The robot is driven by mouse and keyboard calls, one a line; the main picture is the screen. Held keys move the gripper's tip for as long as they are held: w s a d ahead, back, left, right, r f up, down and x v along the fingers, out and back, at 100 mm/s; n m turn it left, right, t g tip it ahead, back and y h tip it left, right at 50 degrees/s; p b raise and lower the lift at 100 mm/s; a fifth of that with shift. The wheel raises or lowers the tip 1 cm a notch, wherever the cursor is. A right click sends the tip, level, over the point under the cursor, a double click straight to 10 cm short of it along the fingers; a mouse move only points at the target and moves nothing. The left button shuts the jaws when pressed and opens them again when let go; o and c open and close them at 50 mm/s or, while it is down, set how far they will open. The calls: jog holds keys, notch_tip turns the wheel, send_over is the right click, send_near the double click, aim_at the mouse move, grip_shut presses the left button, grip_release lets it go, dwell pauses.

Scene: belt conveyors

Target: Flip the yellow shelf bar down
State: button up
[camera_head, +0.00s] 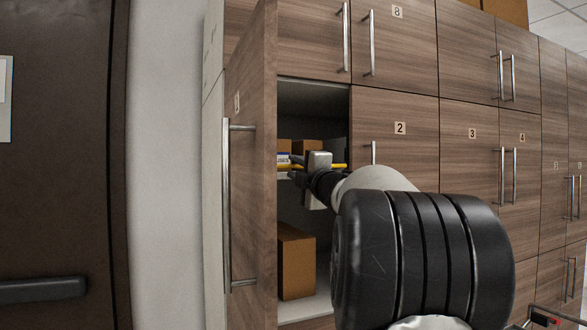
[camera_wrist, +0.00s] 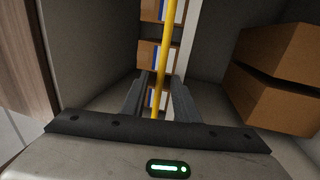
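The yellow shelf bar (camera_head: 339,165) runs roughly level across the inside of the open cabinet, in front of small boxes. In the wrist view the yellow bar (camera_wrist: 169,40) passes lengthwise from the top edge down between my two fingers. My gripper (camera_head: 297,166) reaches into the cabinet at the bar; its fingers also show in the wrist view (camera_wrist: 160,85). They stand apart on either side of the bar, with a gap visible. I cannot tell whether either finger touches it. My gripper hides part of the bar in the head view.
The open wooden door (camera_head: 252,170) stands left of my arm. A brown box (camera_head: 296,262) sits on the cabinet floor. Brown boxes (camera_head: 307,146) stand behind the bar. Closed door 2 (camera_head: 400,145) bounds the opening on the right.

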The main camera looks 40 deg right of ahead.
jog(key=shift+c, duration=0.5)
grip_shut()
jog(key=shift+f+b, duration=0.15)
jog(key=shift+b, duration=0.15)
notch_tip(320, 180, down, 4)
jog(key=t+h+b, duration=0.1)
jog(key=t+b, duration=0.4)
jog(key=b, duration=1.6)
jog(key=shift+w+t, duration=0.1)
jog(key=shift+t, duration=0.3)
jog(key=shift+r+t, duration=0.2)
jog(key=shift+t, duration=0.2)
